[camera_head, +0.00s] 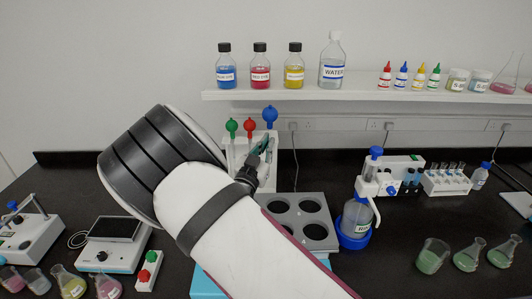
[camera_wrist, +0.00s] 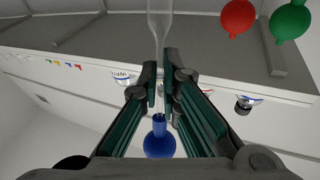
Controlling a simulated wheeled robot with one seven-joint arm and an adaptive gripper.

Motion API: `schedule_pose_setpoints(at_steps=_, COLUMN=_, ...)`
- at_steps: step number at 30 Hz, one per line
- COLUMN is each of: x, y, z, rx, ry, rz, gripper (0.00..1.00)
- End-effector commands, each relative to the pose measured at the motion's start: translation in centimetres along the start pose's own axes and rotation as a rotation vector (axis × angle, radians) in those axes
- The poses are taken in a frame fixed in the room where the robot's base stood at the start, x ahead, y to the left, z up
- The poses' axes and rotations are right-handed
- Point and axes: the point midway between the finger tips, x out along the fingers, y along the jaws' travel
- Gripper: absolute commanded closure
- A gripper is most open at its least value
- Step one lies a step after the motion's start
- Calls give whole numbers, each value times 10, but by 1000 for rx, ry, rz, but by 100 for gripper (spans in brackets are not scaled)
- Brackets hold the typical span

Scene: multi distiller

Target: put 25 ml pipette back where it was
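A glass pipette with a blue bulb (camera_head: 270,114) stands upright at the right end of the white pipette rack (camera_head: 236,152). Its bulb is higher than the green bulb (camera_head: 232,125) and the red bulb (camera_head: 250,125) beside it. In the wrist view its blue bulb (camera_wrist: 158,142) and glass tube (camera_wrist: 160,22) show, with the narrow part between my fingertips. My gripper (camera_wrist: 161,85) is closed around it just by the bulb. In the head view my gripper (camera_head: 262,148) is partly hidden by my arm. The lower end of the pipette is hidden, so I cannot tell whether it sits in the rack.
A grey block with round holes (camera_head: 318,231) lies right of the rack. A blue-capped dispenser bottle (camera_head: 356,218) stands beyond it. Flasks (camera_head: 466,256) are at front right. A balance (camera_head: 112,240) is on the left. A shelf (camera_head: 360,95) with bottles runs above.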

Motion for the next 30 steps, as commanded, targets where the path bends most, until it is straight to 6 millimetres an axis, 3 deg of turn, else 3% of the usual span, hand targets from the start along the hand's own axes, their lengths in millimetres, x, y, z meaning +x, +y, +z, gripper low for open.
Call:
schedule_pose_setpoints(at_steps=1, x=14, y=-6, z=8, rx=3, ry=1, rz=-1, gripper=100)
schedule_pose_setpoints(at_steps=4, x=29, y=-12, z=15, rx=1, ry=0, rz=-1, gripper=100)
schedule_pose_setpoints(at_steps=12, x=29, y=-11, z=80, rx=-3, ry=-1, rz=-2, gripper=100)
schedule_pose_setpoints(at_steps=19, x=30, y=-10, z=124, rx=-1, ry=-1, rz=-1, gripper=100)
schedule_pose_setpoints(at_steps=21, x=40, y=-14, z=116, rx=-11, ry=-43, rz=5, gripper=100)
schedule_pose_setpoints(at_steps=30, x=61, y=-22, z=117, rx=-52, ry=-143, rz=7, gripper=100)
